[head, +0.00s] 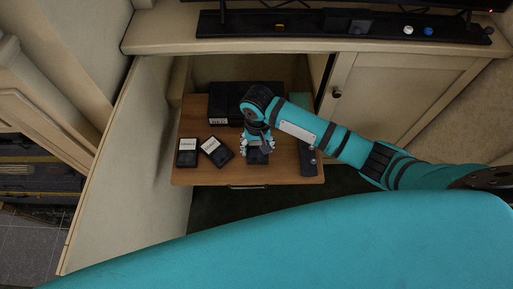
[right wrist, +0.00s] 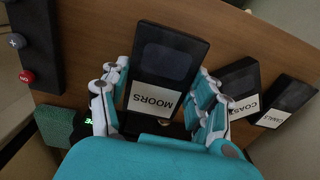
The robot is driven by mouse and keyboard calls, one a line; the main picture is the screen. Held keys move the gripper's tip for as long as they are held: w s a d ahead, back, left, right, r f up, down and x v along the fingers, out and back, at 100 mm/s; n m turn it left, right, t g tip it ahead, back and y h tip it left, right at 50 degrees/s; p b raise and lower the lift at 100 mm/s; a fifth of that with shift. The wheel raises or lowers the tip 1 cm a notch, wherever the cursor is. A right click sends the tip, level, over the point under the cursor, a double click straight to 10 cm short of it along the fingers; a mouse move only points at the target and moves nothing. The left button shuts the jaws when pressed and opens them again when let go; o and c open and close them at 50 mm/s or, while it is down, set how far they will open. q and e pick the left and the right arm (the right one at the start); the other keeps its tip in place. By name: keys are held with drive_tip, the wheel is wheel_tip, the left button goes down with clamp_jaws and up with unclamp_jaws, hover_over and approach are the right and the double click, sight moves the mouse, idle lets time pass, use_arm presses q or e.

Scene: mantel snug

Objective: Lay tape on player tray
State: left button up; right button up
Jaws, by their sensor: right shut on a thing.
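A black tape labelled MOORS (right wrist: 165,70) is between the fingers of my right gripper (right wrist: 160,92) in the right wrist view. My right gripper is shut on it, with fingers along both sides. In the head view the gripper (head: 258,145) is over the middle front of a wooden pull-out board (head: 205,177), and the tape's dark end (head: 257,158) shows below it. I cannot tell whether the tape touches the board. A black player-like box (head: 222,100) is at the back of the board, partly hidden by my arm. My left gripper is not in view.
Two other black tapes, CANALS (head: 187,152) and COAST (head: 215,151), lie on the board at left. A dark strip with buttons (head: 307,160) lies at right. A teal item (head: 298,101) is behind it. A cabinet door (head: 395,92) stands right of the opening.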

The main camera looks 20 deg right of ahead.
sight(257, 148)
drive_tip(key=shift+w, duration=0.4)
drive_tip(key=shift+w+f, duration=0.15)
drive_tip(key=shift+f, duration=1.65)
drive_tip(key=shift+f, duration=0.15)
drive_tip(key=o, duration=1.2)
wheel_tip(257, 148, up, 12)
drive_tip(key=shift+r+p, duration=0.2)
drive_tip(key=shift+p, duration=0.4)
